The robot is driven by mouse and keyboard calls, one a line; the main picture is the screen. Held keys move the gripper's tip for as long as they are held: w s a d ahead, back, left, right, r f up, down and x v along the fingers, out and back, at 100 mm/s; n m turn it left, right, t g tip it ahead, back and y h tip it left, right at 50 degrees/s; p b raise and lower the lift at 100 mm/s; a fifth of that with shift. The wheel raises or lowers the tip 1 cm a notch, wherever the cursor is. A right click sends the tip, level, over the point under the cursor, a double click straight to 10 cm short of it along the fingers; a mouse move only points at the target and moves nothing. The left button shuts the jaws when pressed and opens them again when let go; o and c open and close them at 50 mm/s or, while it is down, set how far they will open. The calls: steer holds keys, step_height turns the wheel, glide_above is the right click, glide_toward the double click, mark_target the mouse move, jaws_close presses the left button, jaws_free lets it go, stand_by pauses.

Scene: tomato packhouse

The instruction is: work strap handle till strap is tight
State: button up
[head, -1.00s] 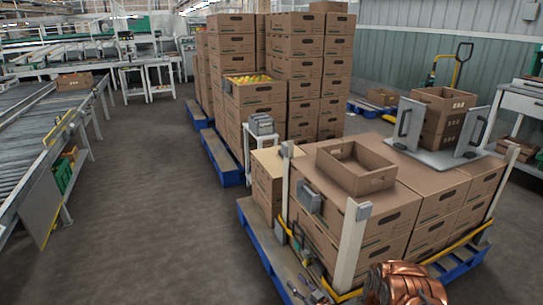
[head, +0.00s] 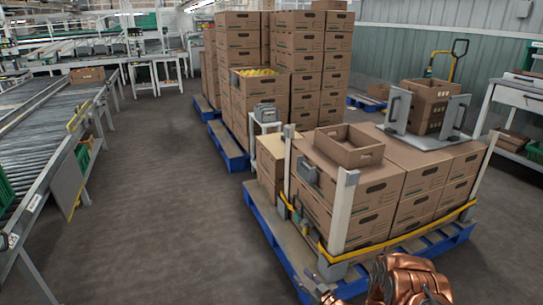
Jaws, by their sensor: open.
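A yellow strap (head: 408,233) runs low around the brown cartons (head: 407,190) on a blue pallet (head: 274,238). The strap's small metal buckle and handle (head: 303,220) appear at the left end of the load, beside the white corner posts. They are too small to tell the handle's angle or how tight the strap is. My gripper (head: 317,281) is at the bottom edge, below and in front of the buckle, apart from it. It is open with nothing seen in it. My copper-coloured arm hides part of the floor.
White corner posts (head: 343,212) stand at the load's edges. An open carton (head: 349,147) and a grey plate (head: 430,143) with upright handles sit on top. Stacked cartons (head: 312,70) stand behind. A roller conveyor (head: 45,125) runs at left, with clear floor (head: 165,200) between.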

steer(key=w+d+r+g+h, duration=0.35)
steer(key=d+r+h, duration=0.45)
steer(key=d, duration=0.3)
steer(key=s+d+r+m+g+h, duration=0.3)
steer(key=s+d+r+g, duration=0.1)
steer(key=s+r, duration=0.65)
steer(key=s+a+r+m+g, duration=0.1)
steer(key=s+a+r+g, duration=0.3)
steer(key=s, duration=1)
steer(key=s+a+r+m+g+y, duration=0.15)
steer(key=s+r, duration=0.45)
steer(key=s, duration=0.8)
steer(key=s+a+r+m+g+h, duration=0.1)
steer(key=s+a+r+m+g, duration=0.25)
steer(key=s, duration=1.05)
step_height(320, 180, up, 28)
steer(key=n+p, duration=0.1)
steer(key=p, duration=2.4)
steer(key=shift+d+n, duration=0.25)
steer(key=shift+n, duration=0.15)
steer(key=shift+t+y, duration=0.25)
